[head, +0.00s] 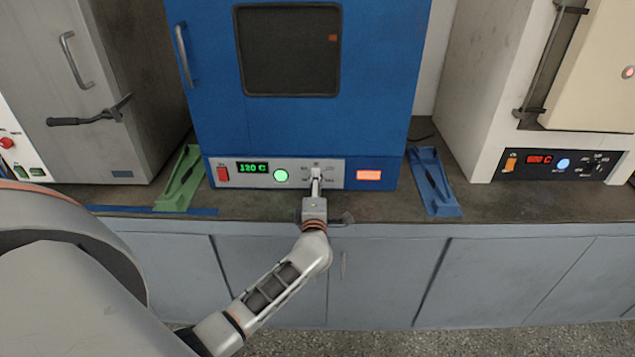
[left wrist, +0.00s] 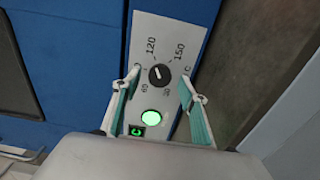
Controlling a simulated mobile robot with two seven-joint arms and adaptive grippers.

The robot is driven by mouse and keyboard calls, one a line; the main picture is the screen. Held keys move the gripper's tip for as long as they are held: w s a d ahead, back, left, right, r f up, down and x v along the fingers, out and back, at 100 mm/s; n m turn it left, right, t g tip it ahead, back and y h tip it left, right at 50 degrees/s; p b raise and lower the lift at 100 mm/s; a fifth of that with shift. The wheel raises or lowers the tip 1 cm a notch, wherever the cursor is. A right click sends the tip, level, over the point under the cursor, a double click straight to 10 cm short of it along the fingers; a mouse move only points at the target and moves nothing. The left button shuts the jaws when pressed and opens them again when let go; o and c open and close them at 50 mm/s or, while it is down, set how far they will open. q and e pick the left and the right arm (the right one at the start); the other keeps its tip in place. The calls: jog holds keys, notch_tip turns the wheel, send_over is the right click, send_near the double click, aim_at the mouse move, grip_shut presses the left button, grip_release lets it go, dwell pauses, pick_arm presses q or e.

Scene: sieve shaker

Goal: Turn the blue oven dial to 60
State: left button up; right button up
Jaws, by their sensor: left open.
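The blue oven (head: 215,110) stands in the middle of the bench, its control panel (head: 346,176) along the bottom. Its green display (head: 253,167) reads 120 C. My left gripper (head: 316,174) is in front of the panel and hides most of the dial in the head view. In the left wrist view the black dial (left wrist: 159,75) with a white mark shows between the fingers of my open left gripper (left wrist: 161,80), one finger on each side, apart from it. Labels 120, 150 and 60 surround the dial. My right gripper is out of view.
A green tray (head: 181,180) and a blue tray (head: 433,180) flank the oven. A cream oven (head: 487,90) stands right.

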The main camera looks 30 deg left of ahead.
pick_arm(q)
jog(key=shift+x, duration=0.9)
jog(key=c, duration=1.1)
